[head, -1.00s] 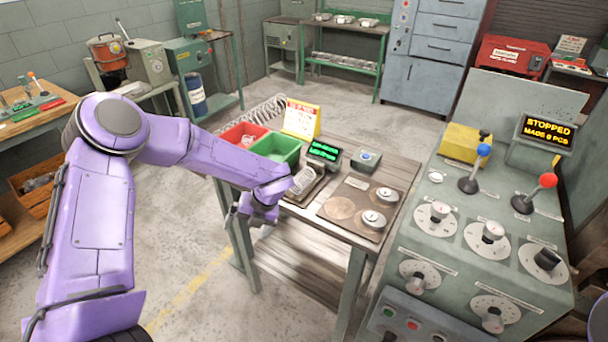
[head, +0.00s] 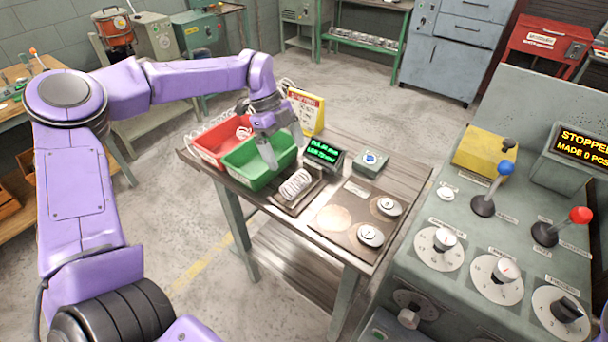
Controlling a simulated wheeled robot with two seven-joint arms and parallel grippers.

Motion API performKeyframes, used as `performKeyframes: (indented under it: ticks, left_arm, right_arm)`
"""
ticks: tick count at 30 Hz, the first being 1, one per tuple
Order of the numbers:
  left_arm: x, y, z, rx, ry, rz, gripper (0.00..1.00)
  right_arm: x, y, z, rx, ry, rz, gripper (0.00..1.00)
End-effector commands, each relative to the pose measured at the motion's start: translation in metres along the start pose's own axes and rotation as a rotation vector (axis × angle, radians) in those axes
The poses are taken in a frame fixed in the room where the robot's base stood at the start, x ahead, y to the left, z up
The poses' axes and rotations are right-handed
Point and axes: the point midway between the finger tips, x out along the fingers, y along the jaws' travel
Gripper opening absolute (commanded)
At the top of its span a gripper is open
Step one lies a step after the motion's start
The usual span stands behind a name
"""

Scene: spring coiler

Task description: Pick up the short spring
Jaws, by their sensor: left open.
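A short silvery-white coil spring (head: 296,184) lies on the small weighing plate (head: 283,199) of the scale, whose green-lit display (head: 322,155) stands just behind it. My left gripper (head: 283,148) points down over the green bin (head: 245,175), behind the spring and apart from it. Its fingers are spread, with nothing seen between them. The fingers and wrist hide part of the green bin's inside. My right gripper is not in view.
A red bin (head: 213,148) with pale coils inside stands left of the green bin. A yellow sign (head: 306,111) stands behind. A dark plate with round pieces (head: 371,235) lies to the right, near a small blue-buttoned box (head: 371,161). The control console (head: 450,200) stands at the right.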

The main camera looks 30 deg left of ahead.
Motion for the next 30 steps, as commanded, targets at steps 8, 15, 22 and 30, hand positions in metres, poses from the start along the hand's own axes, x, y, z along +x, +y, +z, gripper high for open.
performKeyframes:
  ticks: [8, 15, 22, 30]
  left_arm:
    - [0.043, 0.005, 0.004, -0.010, 0.000, 0.001, 1.00]
    - [0.079, 0.003, 0.005, -0.009, -0.002, 0.005, 1.00]
    - [0.101, 0.001, 0.005, -0.006, -0.001, -0.001, 1.00]
    - [0.101, 0.001, 0.005, -0.005, -0.002, -0.001, 0.57]
  right_arm:
    - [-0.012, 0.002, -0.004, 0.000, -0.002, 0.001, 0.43]
    - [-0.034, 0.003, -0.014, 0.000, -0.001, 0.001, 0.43]
    - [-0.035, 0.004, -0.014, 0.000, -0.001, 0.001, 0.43]
    - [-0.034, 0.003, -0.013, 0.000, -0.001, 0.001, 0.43]
